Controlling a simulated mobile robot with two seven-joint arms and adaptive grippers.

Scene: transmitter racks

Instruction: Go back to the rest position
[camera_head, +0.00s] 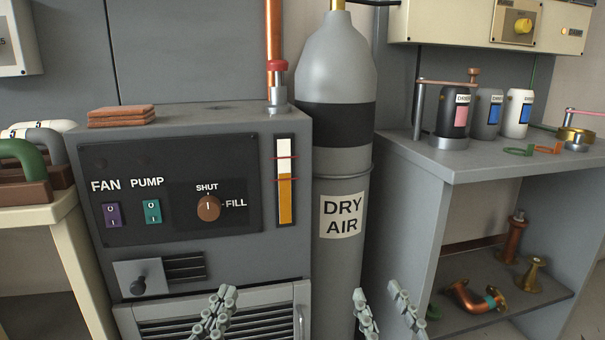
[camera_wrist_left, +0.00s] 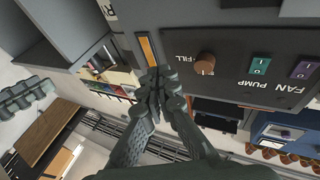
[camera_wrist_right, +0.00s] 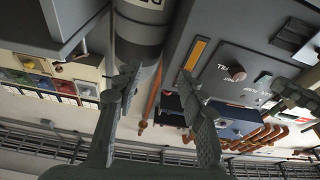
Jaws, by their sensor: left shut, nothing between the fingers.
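My left gripper (camera_head: 216,312) is at the bottom of the head view, in front of the vented lower part of the grey cabinet. Its fingers are together and empty; they also show closed in the left wrist view (camera_wrist_left: 162,84). My right gripper (camera_head: 382,302) is at the bottom right of centre, in front of the grey cylinder and the shelf unit's left side. Its fingers are apart with nothing between them, as the right wrist view (camera_wrist_right: 157,84) also shows. The fingertips are visible in the head view, but most of both arms is out of it.
The grey cabinet (camera_head: 200,125) with FAN and PUMP switches and a SHUT/FILL knob (camera_head: 208,207) stands ahead. The DRY AIR cylinder (camera_head: 336,75) stands beside it. At right, a grey shelf unit (camera_head: 480,160) carries several canisters. A cream table (camera_head: 60,230) is at left.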

